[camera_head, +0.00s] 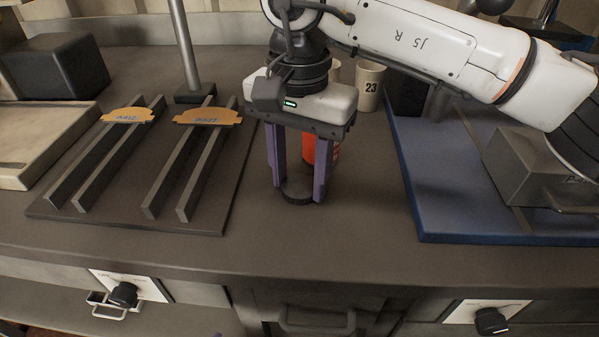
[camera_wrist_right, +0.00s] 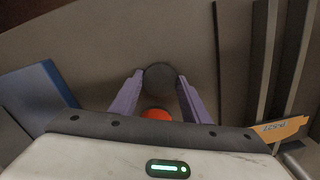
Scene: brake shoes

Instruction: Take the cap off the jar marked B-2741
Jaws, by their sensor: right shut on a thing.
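My right gripper (camera_head: 299,192) comes down over the counter, with its two purple fingers closed on a dark round cap (camera_head: 296,188). The cap is low, at or just above the counter; I cannot tell whether it touches. In the right wrist view the cap (camera_wrist_right: 160,77) sits between the fingertips. An orange-red jar (camera_head: 309,147) stands right behind the fingers, partly hidden by them. Its orange top (camera_wrist_right: 156,114) shows in the right wrist view, apart from the cap. No B-2741 marking can be read.
Pale cups, one marked 23 (camera_head: 370,86), stand behind the gripper. A dark board (camera_head: 120,217) with rails and two orange brake shoes (camera_head: 207,117) lies left. A blue mat (camera_head: 440,200) with a grey block lies right. The counter in front is clear.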

